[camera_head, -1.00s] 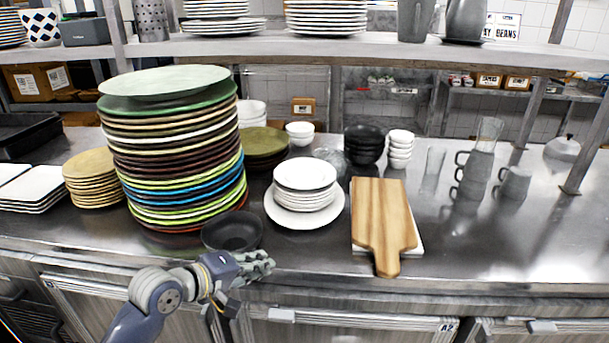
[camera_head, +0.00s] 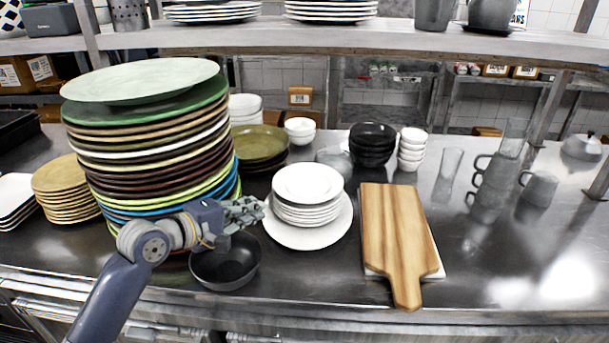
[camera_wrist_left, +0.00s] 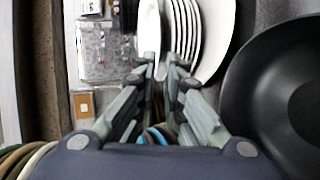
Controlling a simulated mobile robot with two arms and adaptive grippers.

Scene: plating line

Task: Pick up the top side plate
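The top side plate (camera_head: 307,183) is white and round, and lies flat on a short stack of white plates (camera_head: 307,212). The stack stands on a wider white plate (camera_head: 309,240) in the middle of the counter. My left gripper (camera_head: 257,208) is just left of the stack, above the dark bowl, pointing towards the plates. Its fingers are apart with nothing between them. In the left wrist view the top side plate (camera_wrist_left: 149,28) shows edge-on just beyond the fingertips (camera_wrist_left: 163,59). No contact shows. My right gripper is in neither view.
A dark bowl (camera_head: 226,268) sits below my left gripper. A tall stack of coloured plates (camera_head: 150,150) stands close on the left. A wooden board (camera_head: 392,235) lies right of the stack. Dark bowls (camera_head: 372,148) stand behind. A shelf (camera_head: 330,38) spans above the back.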

